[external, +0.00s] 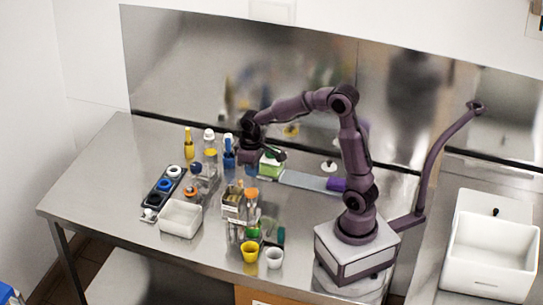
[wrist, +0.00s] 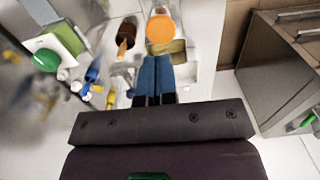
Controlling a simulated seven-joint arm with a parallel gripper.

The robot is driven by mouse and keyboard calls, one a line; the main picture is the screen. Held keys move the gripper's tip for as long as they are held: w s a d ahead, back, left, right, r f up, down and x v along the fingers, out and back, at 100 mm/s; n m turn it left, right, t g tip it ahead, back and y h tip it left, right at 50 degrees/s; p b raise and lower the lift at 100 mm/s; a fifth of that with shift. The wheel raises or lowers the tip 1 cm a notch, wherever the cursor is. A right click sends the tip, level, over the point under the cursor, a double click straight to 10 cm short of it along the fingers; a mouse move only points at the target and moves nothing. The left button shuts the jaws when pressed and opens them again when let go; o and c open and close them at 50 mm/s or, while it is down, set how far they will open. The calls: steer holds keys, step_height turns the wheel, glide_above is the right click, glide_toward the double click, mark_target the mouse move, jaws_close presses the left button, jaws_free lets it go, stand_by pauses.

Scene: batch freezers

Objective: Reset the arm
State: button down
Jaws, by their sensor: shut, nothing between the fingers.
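My arm reaches from its base at the right of the steel table (external: 110,215) toward the middle. My gripper (external: 252,168) hangs above the table among bottles and containers in the external view. In the wrist view its two blue fingers (wrist: 156,82) are together with nothing between them. An orange-lidded container (wrist: 160,30) shows just beyond the fingertips, with a brown bottle (wrist: 125,38) beside it. I cannot tell the exact gap between the fingers and these things.
A white bin (external: 180,218), a dark rack with several round lids (external: 163,186), and yellow (external: 250,252) and white (external: 274,258) cups stand on the table. A large white container (external: 490,255) is at the right. The table's left end is clear.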

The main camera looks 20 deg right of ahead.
steer(key=s+d+r+m+t, duration=0.2)
steer(key=s+d+r+m, duration=0.1)
steer(key=d, duration=0.7)
steer(key=s+d+r+m+t, duration=0.3)
steer(key=d+r+m, duration=0.2)
steer(key=d, duration=0.6)
steer(key=shift+s+d+r+m+t, duration=0.2)
steer(key=shift+s+m+t, duration=0.1)
steer(key=shift+s+m, duration=0.1)
